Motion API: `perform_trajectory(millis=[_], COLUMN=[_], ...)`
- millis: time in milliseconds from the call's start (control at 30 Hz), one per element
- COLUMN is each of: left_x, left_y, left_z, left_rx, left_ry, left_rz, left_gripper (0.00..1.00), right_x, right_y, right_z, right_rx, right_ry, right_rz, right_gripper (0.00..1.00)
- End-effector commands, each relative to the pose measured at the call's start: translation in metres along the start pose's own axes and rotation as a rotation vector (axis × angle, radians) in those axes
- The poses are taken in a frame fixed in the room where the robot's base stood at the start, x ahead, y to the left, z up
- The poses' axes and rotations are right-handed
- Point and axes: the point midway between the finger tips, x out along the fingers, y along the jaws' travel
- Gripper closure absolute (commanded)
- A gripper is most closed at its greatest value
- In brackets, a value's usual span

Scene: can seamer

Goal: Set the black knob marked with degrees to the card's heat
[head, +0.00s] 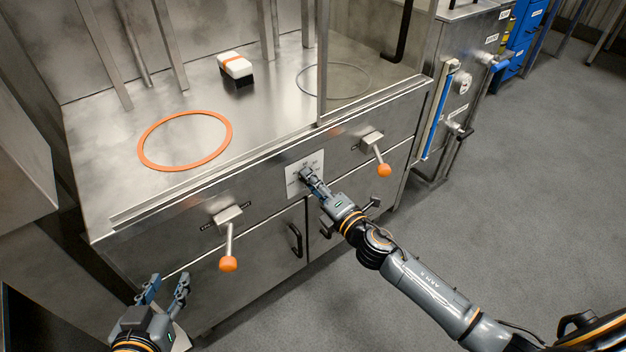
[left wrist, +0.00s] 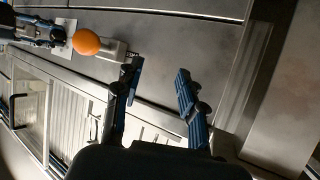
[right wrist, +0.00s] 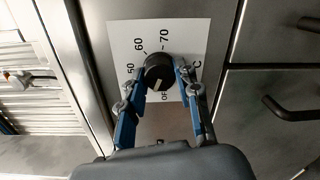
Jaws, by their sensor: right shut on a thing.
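The black knob (right wrist: 158,72) sits on a white plate (right wrist: 120,40) marked 50, 60, 70 and C, with OFF partly hidden below. A pale mark on the knob lies on its lower side, toward the OFF lettering. My right gripper (head: 306,173) is shut on the knob, one blue finger on each side, also seen in the right wrist view (right wrist: 160,80). My left gripper (head: 168,283) is open and empty in front of the cabinet at lower left; its two fingers stand apart in the left wrist view (left wrist: 158,85). I see no card with a heat.
Two levers with orange balls, a left one (head: 228,263) and a right one (head: 384,170), stick out of the cabinet front on either side of the plate. An orange ring (head: 146,160) and a white-and-black block (head: 236,66) are on the steel top. Door handles (head: 295,240) project below.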

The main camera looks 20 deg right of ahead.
Motion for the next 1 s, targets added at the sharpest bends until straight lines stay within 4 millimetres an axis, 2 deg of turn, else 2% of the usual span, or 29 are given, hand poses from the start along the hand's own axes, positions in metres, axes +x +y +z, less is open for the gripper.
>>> perform_trajectory(millis=[300, 500, 700, 1000], left_x=[-0.02, -0.032, -0.036, -0.037], left_y=[-0.008, -0.01, -0.011, -0.011], left_z=[0.052, 0.073, 0.081, 0.082], left_rx=[-0.003, -0.005, -0.006, -0.006], left_ry=[-0.289, -0.398, -0.44, -0.445], left_rz=[-0.018, -0.023, -0.025, -0.026], left_gripper=[0.6, 0.6, 0.6, 0.6], right_x=[0.0, 0.0, 0.0, 0.0], right_y=[0.002, 0.001, 0.001, 0.0], right_z=[0.001, 0.001, 0.002, 0.001], right_rx=[0.207, 0.276, 0.301, 0.304], right_ry=[0.006, 0.009, 0.01, 0.01], right_rz=[-0.008, -0.011, -0.011, -0.011], right_gripper=[0.99, 0.99, 0.99, 0.99])
